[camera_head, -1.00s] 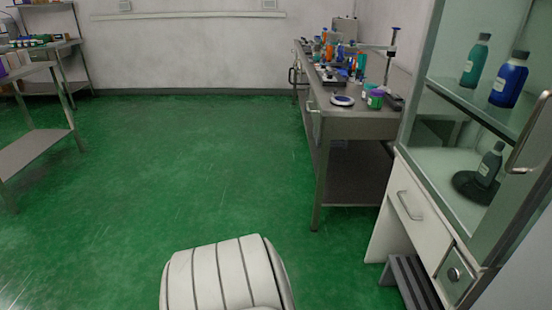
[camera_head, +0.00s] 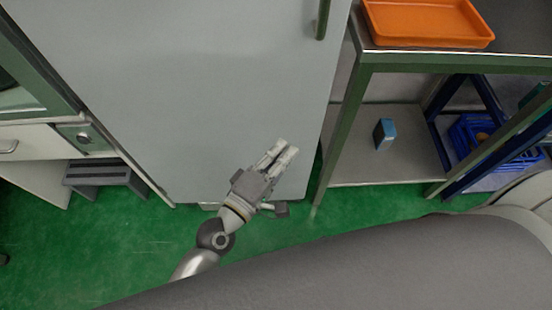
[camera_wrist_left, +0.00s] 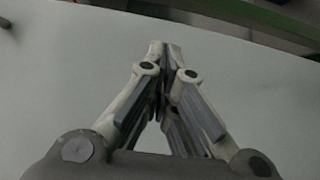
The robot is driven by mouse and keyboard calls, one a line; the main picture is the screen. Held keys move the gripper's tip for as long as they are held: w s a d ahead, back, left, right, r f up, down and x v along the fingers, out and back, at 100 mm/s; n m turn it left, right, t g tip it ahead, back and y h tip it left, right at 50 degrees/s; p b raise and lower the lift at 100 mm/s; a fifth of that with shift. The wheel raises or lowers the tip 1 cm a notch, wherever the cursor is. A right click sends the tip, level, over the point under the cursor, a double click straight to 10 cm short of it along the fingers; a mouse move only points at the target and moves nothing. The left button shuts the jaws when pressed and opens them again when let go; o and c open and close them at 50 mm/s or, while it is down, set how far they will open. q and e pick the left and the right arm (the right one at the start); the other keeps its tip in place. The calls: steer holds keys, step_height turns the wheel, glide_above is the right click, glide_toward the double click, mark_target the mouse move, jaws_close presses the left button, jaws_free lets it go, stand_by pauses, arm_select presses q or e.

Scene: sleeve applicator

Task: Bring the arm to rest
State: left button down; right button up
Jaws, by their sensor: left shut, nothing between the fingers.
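My left gripper (camera_head: 285,151) reaches up from the lower left in the head view, in front of a large pale grey cabinet door (camera_head: 200,80). Its fingers are together with nothing between them. In the left wrist view the fingertips of the left gripper (camera_wrist_left: 168,50) meet, with the pale surface behind them. I cannot tell whether the fingertips touch the door. My right gripper is not in view.
A metal table (camera_head: 362,60) with an orange tray (camera_head: 430,40) stands at the right. A grey step stool (camera_head: 100,178) is at the left. Green floor (camera_head: 130,240) shows below.

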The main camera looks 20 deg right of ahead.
arm_select(q)
steer(key=shift+v, duration=1.2)
steer(key=s+a+f+m+g+y, duration=0.1)
steer(key=a+f+m+y, duration=0.15)
steer(key=a+f, duration=0.55)
steer(key=s+a+f+m+g+y, duration=0.15)
steer(key=a+f+y, duration=0.25)
steer(key=f, duration=0.9)
steer(key=a+f+m+g+y, duration=0.25)
steer(key=a+f, duration=0.35)
steer(key=f, duration=0.4)
steer(key=s+a+f+m+g+y, duration=0.3)
steer(key=s+a+f+y, duration=0.2)
steer(key=s+a+f, duration=0.65)
steer(key=s+a+r+g+p, duration=0.1)
steer(key=s+a+r+p, duration=0.1)
steer(key=s+p, duration=0.5)
steer(key=s+a+r+p, duration=0.2)
steer(key=s+p, duration=0.5)
steer(key=s, duration=0.1)
steer(key=shift+a+g, duration=0.3)
steer(key=shift+g, duration=0.1)
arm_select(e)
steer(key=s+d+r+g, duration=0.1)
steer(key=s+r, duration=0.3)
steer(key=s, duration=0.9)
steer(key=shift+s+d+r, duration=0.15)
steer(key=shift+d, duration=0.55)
